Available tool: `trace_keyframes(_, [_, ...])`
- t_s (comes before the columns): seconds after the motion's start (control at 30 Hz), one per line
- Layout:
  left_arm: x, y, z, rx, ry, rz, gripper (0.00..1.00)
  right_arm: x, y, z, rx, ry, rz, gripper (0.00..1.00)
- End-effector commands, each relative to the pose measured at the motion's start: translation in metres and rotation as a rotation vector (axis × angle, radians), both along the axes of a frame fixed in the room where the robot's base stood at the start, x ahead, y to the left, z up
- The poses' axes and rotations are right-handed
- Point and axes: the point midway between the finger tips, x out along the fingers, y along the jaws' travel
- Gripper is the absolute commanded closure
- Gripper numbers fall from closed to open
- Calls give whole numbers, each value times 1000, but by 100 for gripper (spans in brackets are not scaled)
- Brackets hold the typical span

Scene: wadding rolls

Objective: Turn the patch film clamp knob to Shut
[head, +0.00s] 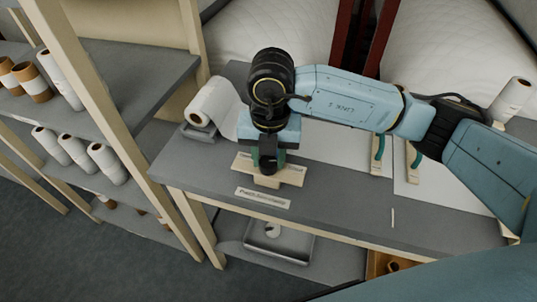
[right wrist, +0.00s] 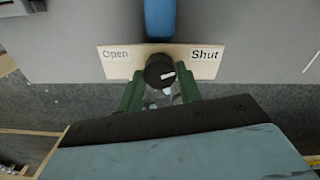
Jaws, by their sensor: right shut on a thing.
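The clamp knob (right wrist: 156,68) is a round black knob on a cream plate (right wrist: 117,66) in the right wrist view. The plate reads "Open" at its left end and "Shut" at its right end. The knob's white mark points right, toward the Shut side. My right gripper (right wrist: 160,88) has its green fingers either side of the knob and is shut on it. In the head view the right gripper (head: 267,158) reaches down over the plate (head: 290,174) at the table's front, hiding part of it. My left gripper is not in view.
A white roll (head: 211,103) lies on the grey table (head: 340,205) left of my arm. Two green-and-wood holders (head: 378,155) stand on white sheet at right. A shelf with several rolls (head: 76,150) stands at left. A grey tray (head: 280,245) sits below.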

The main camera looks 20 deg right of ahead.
Motion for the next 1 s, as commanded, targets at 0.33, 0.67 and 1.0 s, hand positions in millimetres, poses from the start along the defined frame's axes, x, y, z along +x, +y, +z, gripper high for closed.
trace_keyframes(0.33, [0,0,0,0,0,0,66,2,0,3,3,-7,-9,87])
trace_keyframes(0.67, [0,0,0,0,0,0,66,1,0,1,1,-3,-6,43])
trace_keyframes(1.0, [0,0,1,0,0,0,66,1,0,19,2,-5,-5,43])
